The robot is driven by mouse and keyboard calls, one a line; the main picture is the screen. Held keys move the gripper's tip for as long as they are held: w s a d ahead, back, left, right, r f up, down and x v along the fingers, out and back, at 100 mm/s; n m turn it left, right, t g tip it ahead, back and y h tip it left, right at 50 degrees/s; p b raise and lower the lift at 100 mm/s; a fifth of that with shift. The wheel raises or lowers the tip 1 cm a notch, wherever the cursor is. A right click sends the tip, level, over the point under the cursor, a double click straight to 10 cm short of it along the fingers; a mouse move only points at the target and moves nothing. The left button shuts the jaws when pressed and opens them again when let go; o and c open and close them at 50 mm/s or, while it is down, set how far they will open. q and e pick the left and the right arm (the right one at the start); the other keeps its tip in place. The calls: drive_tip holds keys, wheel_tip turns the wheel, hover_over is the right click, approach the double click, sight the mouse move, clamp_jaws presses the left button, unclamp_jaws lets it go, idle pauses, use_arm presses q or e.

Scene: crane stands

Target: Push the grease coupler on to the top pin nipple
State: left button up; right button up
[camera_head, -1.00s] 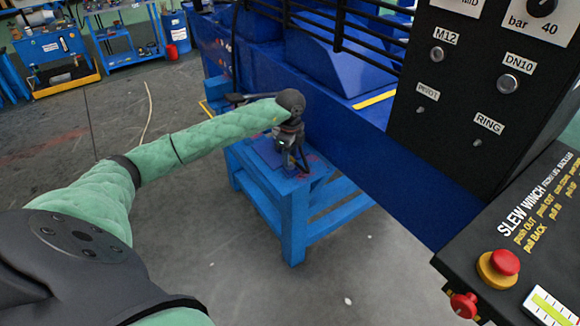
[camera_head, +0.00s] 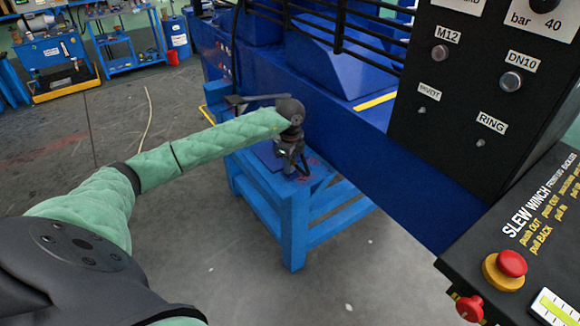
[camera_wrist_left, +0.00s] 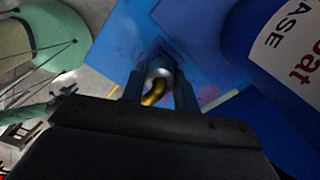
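My left arm comes in from the left in the head view, and its gripper (camera_head: 291,160) points down over a small blue bench. In the left wrist view the two dark fingers (camera_wrist_left: 160,88) stand apart on either side of a silver, round-ended piece with a curved brass part (camera_wrist_left: 154,94), which looks like the grease coupler. Whether the fingers press on it is too dark to tell. The head view does not show the coupler clearly, as the gripper covers that spot. I cannot pick out the top pin nipple. My right gripper is not in view.
The blue bench (camera_head: 298,232) stands against a large blue machine (camera_head: 350,140). A black panel (camera_head: 465,100) with labelled fittings and a slew winch console (camera_head: 540,215) with red knobs are at right. A blue drum with white label (camera_wrist_left: 285,45) is close beside the gripper.

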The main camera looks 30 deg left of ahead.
use_arm(q)
drive_tip(key=shift+r+p, duration=0.9)
drive_tip(key=shift+r, duration=1.4)
